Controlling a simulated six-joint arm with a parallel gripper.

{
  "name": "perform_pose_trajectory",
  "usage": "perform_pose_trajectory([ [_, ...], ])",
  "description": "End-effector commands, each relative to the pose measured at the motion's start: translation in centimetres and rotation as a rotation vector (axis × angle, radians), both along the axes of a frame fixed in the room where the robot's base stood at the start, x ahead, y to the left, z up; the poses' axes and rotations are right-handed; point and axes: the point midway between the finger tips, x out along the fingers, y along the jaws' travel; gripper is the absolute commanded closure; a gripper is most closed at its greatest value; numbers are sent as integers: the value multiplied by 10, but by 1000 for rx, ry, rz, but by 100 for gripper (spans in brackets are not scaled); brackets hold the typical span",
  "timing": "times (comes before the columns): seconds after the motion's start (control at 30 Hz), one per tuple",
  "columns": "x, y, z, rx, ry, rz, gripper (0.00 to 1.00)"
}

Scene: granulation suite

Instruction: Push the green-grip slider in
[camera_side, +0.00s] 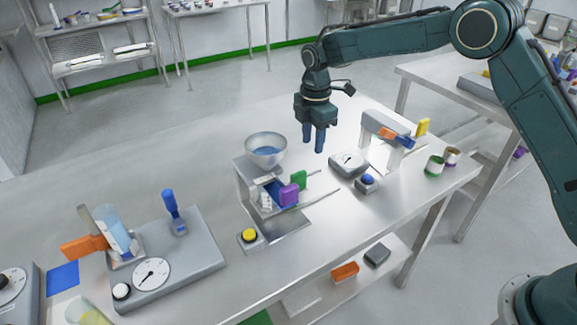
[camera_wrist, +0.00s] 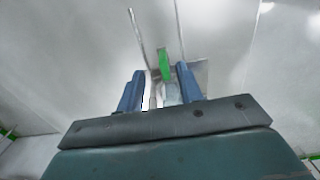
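The green grip (camera_side: 299,180) stands upright on a slider at the right side of a metal bench unit (camera_side: 246,184), beside a purple grip (camera_side: 289,195). Thin rails extend right from the unit near the grips. My gripper (camera_side: 314,138) points down above the table, behind and above the green grip and apart from it. In the wrist view its two blue fingers (camera_wrist: 160,80) are spread with nothing held. The green grip (camera_wrist: 164,62) shows there beyond the gap between them. How far the slider stands out is hard to tell.
A bowl (camera_side: 266,158) sits on top of the unit. A yellow-button box (camera_side: 249,238) stands in front. A dial box (camera_side: 348,163), blue-button box (camera_side: 367,183) and white arch (camera_side: 384,138) stand to the right. The table behind the unit is clear.

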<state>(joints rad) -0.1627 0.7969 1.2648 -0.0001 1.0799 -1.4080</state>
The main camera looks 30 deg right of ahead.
Motion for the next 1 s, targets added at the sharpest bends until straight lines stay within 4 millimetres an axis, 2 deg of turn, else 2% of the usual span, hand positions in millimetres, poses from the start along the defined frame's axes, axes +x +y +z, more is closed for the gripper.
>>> perform_pose_trajectory([
  [0.17, 0, 0, 24, 0, -2, -7, 64],
  [1.0, 0, 0, 21, 0, 0, -572, 64],
])
